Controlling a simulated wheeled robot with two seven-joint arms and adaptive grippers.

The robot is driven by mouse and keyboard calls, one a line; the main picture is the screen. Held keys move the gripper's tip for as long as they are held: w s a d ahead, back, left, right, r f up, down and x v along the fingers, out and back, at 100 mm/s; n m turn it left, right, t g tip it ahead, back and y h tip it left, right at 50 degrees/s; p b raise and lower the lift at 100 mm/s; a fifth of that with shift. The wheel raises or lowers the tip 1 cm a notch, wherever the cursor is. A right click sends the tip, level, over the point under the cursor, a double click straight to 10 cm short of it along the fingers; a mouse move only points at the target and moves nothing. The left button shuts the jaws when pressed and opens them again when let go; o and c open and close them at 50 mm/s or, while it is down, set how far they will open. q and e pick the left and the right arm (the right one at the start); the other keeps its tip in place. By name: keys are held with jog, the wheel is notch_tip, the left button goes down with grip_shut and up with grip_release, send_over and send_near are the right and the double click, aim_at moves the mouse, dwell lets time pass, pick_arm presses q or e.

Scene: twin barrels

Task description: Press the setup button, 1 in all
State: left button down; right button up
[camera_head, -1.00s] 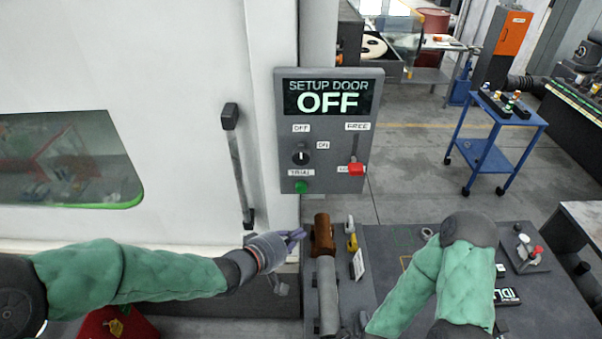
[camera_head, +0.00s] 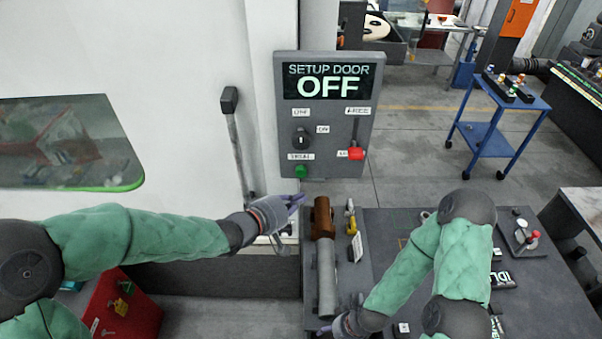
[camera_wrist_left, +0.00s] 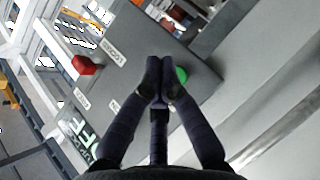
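A grey control panel (camera_head: 327,130) reads "SETUP DOOR OFF" on its dark display (camera_head: 329,82). A round green button (camera_head: 300,171) sits at its lower left, a black knob (camera_head: 301,139) above it, and a red-handled lever (camera_head: 356,153) at right. My left gripper (camera_head: 299,199) is just below the green button in the head view. In the left wrist view its fingertips (camera_wrist_left: 159,90) are together and empty, beside the partly hidden green button (camera_wrist_left: 181,75); contact cannot be told. My right gripper (camera_head: 327,331) is at the bottom edge, partly cut off.
A white machine door with a handle (camera_head: 238,140) stands left of the panel. Below the panel, a dark table (camera_head: 400,225) holds a brown-and-grey cylinder (camera_head: 325,255) and small fittings. A blue cart (camera_head: 490,135) stands farther back, with open floor around it.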

aim_at(304, 175)
pick_arm(q)
jog(key=shift+w+p, duration=0.75)
jog(key=shift+w, duration=1.95)
jog(key=shift+w, duration=0.1)
jog(key=shift+w+p, duration=0.35)
jog(key=shift+w+p, duration=0.35)
jog(key=shift+w, duration=0.2)
jog(key=shift+s, duration=0.15)
dwell(0.5)
jog(key=shift+s, duration=0.85)
